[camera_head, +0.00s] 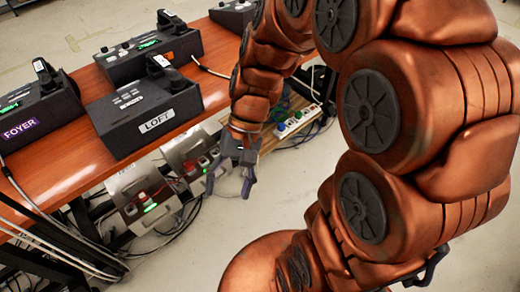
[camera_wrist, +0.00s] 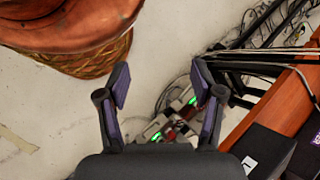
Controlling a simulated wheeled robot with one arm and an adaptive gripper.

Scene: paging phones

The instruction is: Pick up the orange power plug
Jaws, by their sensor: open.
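My gripper (camera_head: 229,184) is open and empty in the head view, pointing down beside the front edge of the wooden table. Its two fingers also show in the wrist view (camera_wrist: 160,85), spread wide with nothing between them but floor and gear farther off. A white power strip (camera_head: 300,127) with blue and green plugs lies behind my gripper, to its right, partly hidden by my arm. I cannot make out an orange plug for certain in either view.
A wooden table (camera_head: 55,172) holds several black paging phones, including one marked LOFT (camera_head: 145,115) and one marked FOYER (camera_head: 40,115). Pale boxes with green lights (camera_head: 143,200) and loose cables lie low beside the table. Bare floor is at the wrist view's left (camera_wrist: 50,110).

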